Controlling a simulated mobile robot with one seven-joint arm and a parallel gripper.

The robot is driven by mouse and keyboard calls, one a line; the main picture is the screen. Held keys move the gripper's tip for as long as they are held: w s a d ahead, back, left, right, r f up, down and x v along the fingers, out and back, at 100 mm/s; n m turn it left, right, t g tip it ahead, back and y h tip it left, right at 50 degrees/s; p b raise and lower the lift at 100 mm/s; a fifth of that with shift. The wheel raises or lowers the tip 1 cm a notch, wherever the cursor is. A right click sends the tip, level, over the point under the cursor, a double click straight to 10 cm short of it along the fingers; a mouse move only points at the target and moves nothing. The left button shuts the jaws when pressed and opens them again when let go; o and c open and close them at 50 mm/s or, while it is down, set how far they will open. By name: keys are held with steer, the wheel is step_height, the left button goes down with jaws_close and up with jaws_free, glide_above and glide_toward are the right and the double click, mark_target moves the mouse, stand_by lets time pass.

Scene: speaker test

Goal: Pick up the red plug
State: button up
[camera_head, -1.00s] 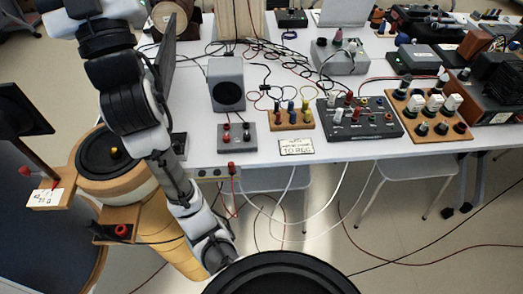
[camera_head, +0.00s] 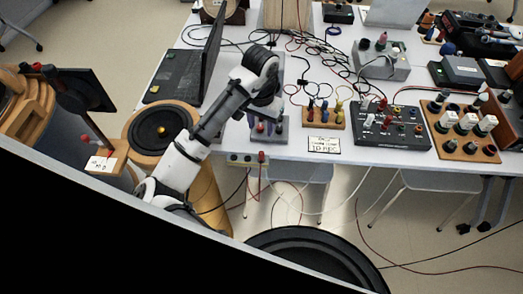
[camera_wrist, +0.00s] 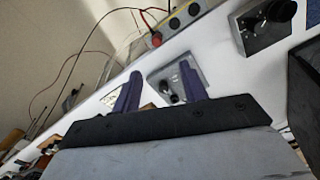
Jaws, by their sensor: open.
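A red plug (camera_head: 261,156) stands at the table's front edge, by a power strip (camera_head: 243,159). It also shows in the wrist view (camera_wrist: 156,39), beyond the fingertips and beside the strip's end. My gripper (camera_wrist: 160,70) is open, its two purple fingers spread with nothing held. In the head view my gripper (camera_head: 268,126) points down over a small grey terminal box (camera_head: 284,134), which it partly hides. The red plug is apart from the fingers, nearer the table edge.
A wooden block with coloured plugs (camera_head: 323,118), a label card (camera_head: 323,145) and a dark control panel (camera_head: 390,128) stand to the right. A black laptop (camera_head: 172,90) is left of my arm. Loose cables cross the table and hang from its front edge.

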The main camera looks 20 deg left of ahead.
step_height(320, 180, down, 8)
steer(key=shift+f, duration=0.2)
steer(key=f+b, duration=0.1)
steer(key=b, duration=0.1)
steer(key=f+b, duration=0.4)
steer(key=shift+s+d+f, duration=0.15)
steer(key=shift+s+d, duration=0.1)
steer(key=shift+s, duration=0.05)
jaws_close()
